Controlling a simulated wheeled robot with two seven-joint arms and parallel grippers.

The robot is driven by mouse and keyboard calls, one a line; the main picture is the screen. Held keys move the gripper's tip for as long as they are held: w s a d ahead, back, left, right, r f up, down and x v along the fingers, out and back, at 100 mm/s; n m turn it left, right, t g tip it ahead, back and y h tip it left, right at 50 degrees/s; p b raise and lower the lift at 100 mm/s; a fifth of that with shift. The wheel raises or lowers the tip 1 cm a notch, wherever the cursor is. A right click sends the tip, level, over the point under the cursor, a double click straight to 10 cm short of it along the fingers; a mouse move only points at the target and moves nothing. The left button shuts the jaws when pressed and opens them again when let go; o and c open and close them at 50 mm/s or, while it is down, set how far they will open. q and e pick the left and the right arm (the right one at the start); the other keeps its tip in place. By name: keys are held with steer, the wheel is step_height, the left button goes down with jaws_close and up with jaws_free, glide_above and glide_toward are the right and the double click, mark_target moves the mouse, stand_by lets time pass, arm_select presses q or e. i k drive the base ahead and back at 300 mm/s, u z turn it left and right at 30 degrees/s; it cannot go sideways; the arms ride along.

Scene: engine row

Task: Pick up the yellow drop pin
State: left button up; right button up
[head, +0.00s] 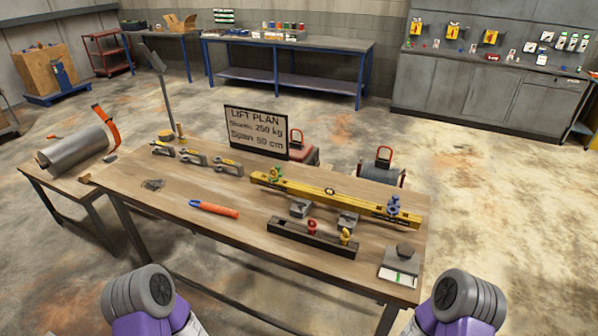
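A small yellow drop pin (345,237) stands upright at the right end of a dark rack (290,236) on the wooden table. A red pin (311,228) stands left of it in the same rack. Only grey and purple links of my two arms show at the bottom corners. Neither of my grippers is in view.
A grey block with a white card (400,266) sits at the table's right corner. An orange-handled tool (214,208) lies left of the rack. Several shackles (195,158) line the back left. A sign (256,132) stands behind. The table's front left is mostly clear.

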mark_target(274, 176)
steer(key=u, duration=0.1)
steer(key=i, duration=0.8)
steer(key=u, duration=0.6)
